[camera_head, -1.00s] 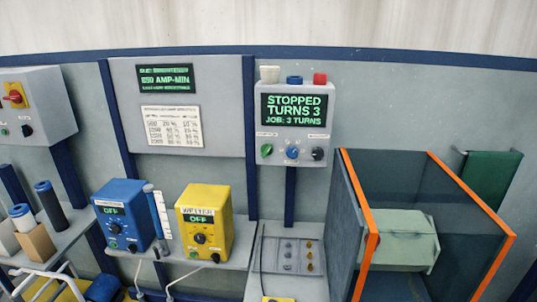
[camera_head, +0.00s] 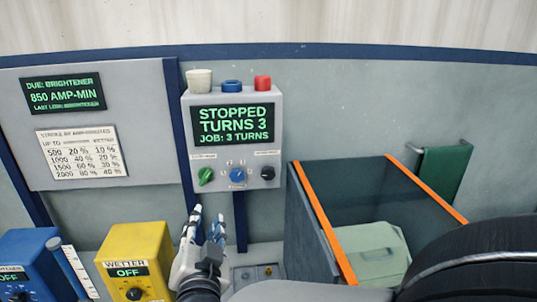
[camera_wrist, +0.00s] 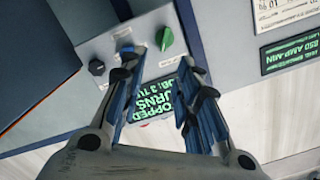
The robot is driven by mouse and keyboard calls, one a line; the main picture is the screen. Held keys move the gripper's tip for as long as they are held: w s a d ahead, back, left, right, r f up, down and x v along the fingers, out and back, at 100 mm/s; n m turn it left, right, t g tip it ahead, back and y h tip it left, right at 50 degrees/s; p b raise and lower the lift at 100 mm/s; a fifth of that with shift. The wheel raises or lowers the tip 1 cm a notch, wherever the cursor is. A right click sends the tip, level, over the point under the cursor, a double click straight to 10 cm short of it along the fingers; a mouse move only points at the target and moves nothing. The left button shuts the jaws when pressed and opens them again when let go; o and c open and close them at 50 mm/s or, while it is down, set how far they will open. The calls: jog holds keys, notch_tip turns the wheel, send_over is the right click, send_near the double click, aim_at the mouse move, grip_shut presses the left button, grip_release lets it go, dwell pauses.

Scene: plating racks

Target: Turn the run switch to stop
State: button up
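The grey control box (camera_head: 272,128) hangs on the wall, with a display (camera_head: 233,124) reading "STOPPED TURNS 3 JOB: 3 TURNS". Below it are a green knob (camera_head: 205,176) at left, a blue knob (camera_head: 237,175) in the middle and a black knob (camera_head: 267,173) at right. Their labels are too small to read, so I cannot tell which is the run switch. The green knob's grip is slanted. My gripper (camera_head: 207,218) is open and empty below the box. In the wrist view the green knob (camera_wrist: 164,38) shows just beyond the gap between the fingers (camera_wrist: 160,62).
A yellow wetter unit (camera_head: 155,245) and a blue unit (camera_head: 28,245) stand at lower left. A white, a blue and a red cap (camera_head: 263,83) top the box.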

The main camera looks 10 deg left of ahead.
jog(key=a, duration=0.1)
jog(key=b, duration=0.2)
send_near(206, 178)
jog(key=shift+t, duration=0.4)
jog(key=x, duration=0.9)
jog(key=shift+a+f, duration=0.1)
jog(key=shift+f, duration=0.25)
jog(key=shift+c, duration=0.4)
grip_shut()
